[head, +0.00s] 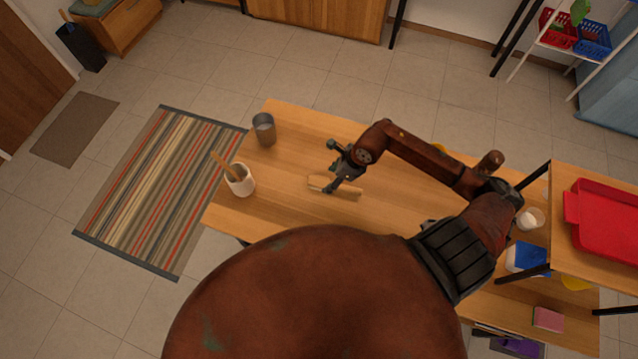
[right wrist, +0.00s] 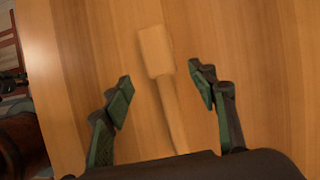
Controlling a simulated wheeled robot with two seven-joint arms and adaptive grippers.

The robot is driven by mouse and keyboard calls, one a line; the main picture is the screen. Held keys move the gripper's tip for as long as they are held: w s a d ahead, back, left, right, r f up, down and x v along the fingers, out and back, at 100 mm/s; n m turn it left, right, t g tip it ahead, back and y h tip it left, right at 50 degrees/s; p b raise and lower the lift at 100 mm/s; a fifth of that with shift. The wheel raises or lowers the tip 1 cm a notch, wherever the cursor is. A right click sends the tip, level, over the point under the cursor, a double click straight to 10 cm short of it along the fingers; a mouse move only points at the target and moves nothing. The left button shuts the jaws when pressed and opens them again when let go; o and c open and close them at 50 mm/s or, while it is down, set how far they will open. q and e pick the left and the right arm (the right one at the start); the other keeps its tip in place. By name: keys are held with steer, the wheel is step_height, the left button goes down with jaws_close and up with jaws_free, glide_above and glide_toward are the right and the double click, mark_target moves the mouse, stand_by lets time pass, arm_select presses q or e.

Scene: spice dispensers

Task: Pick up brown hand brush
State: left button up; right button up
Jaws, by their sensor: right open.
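The brown hand brush (head: 347,193) lies flat on the wooden table, its color close to the tabletop. In the right wrist view the brush (right wrist: 156,52) has its wide head at the top, and its handle runs down between the fingers. My right gripper (head: 333,167) is over the brush in the head view and hides part of it. In the right wrist view the gripper (right wrist: 160,82) is open, with one finger on each side of the brush and a gap to both. My left gripper is not in view.
A grey cup (head: 264,130) and a white holder (head: 240,181) with a wooden utensil stand at the table's left end. A white cup (head: 530,219), a blue-and-white item (head: 526,258) and a pink sponge (head: 548,319) are at the right. A raised shelf holds a red tray (head: 606,228).

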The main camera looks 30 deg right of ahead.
mark_target(324, 182)
steer(key=shift+w+a+f, duration=0.2)
steer(key=shift+f, duration=0.2)
steer(key=x, duration=0.3)
steer(key=shift+w+a+f+p, duration=0.1)
steer(key=shift+w+f+p, duration=0.1)
steer(key=shift+w+p, duration=0.1)
steer(key=shift+a+f, duration=0.1)
steer(key=shift+f, duration=0.45)
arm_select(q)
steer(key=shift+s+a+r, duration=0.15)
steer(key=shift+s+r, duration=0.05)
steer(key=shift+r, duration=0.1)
arm_select(e)
steer(key=shift+c, duration=0.5)
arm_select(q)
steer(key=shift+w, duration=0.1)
arm_select(e)
steer(key=c, duration=1.2)
steer(key=shift+r, duration=0.15)
